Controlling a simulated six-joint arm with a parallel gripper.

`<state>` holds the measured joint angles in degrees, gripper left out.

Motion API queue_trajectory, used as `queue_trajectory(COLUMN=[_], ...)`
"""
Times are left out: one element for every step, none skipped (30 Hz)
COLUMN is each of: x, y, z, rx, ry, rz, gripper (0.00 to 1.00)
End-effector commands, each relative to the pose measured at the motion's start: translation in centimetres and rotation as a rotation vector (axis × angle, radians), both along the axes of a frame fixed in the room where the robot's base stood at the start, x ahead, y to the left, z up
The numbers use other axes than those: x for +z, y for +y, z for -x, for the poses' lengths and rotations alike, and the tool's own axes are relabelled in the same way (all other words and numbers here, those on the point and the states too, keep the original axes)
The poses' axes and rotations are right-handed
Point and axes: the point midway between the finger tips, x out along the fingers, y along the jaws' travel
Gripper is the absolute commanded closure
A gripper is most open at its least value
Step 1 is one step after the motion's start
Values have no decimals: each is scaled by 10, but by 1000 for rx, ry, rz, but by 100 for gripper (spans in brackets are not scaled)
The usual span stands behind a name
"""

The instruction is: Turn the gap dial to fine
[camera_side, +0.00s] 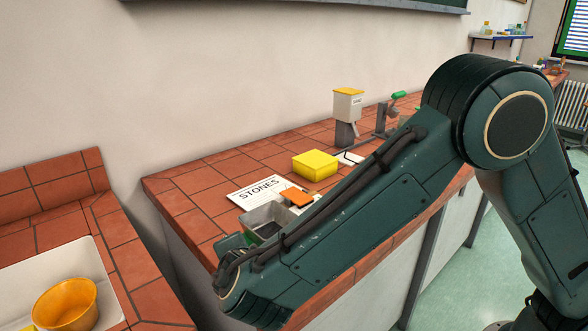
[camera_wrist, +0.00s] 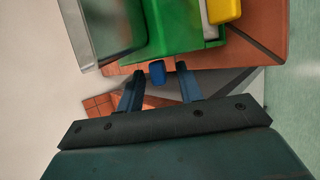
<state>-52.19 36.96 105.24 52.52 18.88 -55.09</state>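In the wrist view, a small blue knob (camera_wrist: 157,72) sticks out from the lower side of a green machine body (camera_wrist: 187,25). It looks like the gap dial, but I see no markings for fine or coarse. My gripper (camera_wrist: 160,77) is open, with its two blue-grey fingers apart and the knob between their tips. I cannot tell whether either finger touches it. A grey open-topped hopper (camera_wrist: 88,35) and a yellow part (camera_wrist: 224,11) are beside the green body. In the side view my forearm hides the gripper and most of the machine; a grey hopper (camera_side: 254,218) shows behind it.
A "STONES" card (camera_side: 250,191), an orange block (camera_side: 296,196) and a yellow box (camera_side: 315,165) lie on the tiled bench (camera_side: 205,184). A grey device with a yellow top (camera_side: 348,104) stands farther back. An orange bowl (camera_side: 66,306) is at lower left.

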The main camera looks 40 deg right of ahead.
Motion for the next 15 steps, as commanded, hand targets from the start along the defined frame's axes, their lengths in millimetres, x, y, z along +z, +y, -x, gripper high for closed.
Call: queue_trajectory(x=[0,0,0,0,0,1,1,2,3,4,6,8,9,11,14], y=[0,0,0,0,0,1,1,2,2,3,4,5,6,7,9], z=[0,0,0,0,0,0,1,1,2,3,5,7,9,11,14], rx=[0,1,1,1,1,1,1,2,2,2,2,2,2,2,2], ry=[0,0,0,0,0,-1,-1,-1,-1,-2,-2,-2,-1,-1,-1], rz=[0,-1,-1,-1,-1,0,0,-1,-1,-1,-1,-1,-1,-1,-2], gripper=[64,64,64,64,64,64,64,64,64,64,64,64,64,64,64])
